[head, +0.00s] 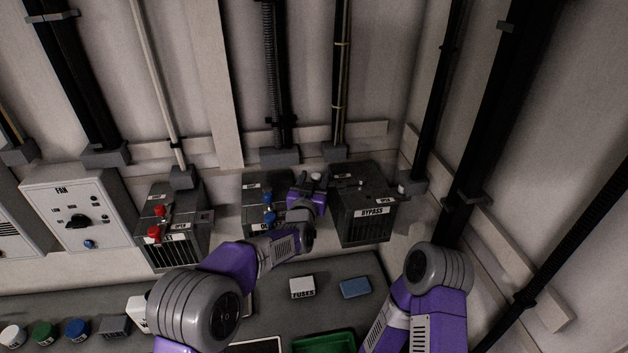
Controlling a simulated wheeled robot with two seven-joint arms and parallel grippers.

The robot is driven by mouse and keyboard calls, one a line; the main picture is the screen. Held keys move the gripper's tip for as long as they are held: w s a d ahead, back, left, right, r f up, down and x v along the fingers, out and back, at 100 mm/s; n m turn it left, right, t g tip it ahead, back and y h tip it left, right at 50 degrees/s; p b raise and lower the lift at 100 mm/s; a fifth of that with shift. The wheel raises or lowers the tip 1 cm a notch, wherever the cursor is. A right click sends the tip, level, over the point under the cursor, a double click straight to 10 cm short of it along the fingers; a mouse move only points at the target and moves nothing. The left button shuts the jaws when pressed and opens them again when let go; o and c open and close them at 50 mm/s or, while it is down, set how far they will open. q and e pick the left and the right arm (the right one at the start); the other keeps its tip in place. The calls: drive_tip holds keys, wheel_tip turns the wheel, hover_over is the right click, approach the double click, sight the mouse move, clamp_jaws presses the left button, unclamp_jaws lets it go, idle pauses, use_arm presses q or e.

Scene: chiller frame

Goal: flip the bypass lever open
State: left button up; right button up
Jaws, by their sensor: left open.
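The bypass box (372,226) is a dark grey box on the back wall, right of centre in the head view, with a white BYPASS label on its front. A smaller label that seems to read OPEN sits on its top right. A thin dark part on the box top (360,184) may be the bypass lever; it is too small and dark to tell its position. My left gripper (314,181) is open at the upper left edge of this box. I cannot tell whether it touches anything. My right arm shows at the lower right, but its gripper is out of view.
A box with blue knobs (251,197) stands left of the bypass box, partly behind my left arm. A box with red knobs (174,258) and a FAN panel (78,211) are farther left. The counter holds a FUSES box (302,287), a blue block (355,288) and a green tray (325,344).

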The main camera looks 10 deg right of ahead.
use_arm(q)
clamp_jaws()
idle(0.3)
drive_tip(key=shift+s, duration=0.1)
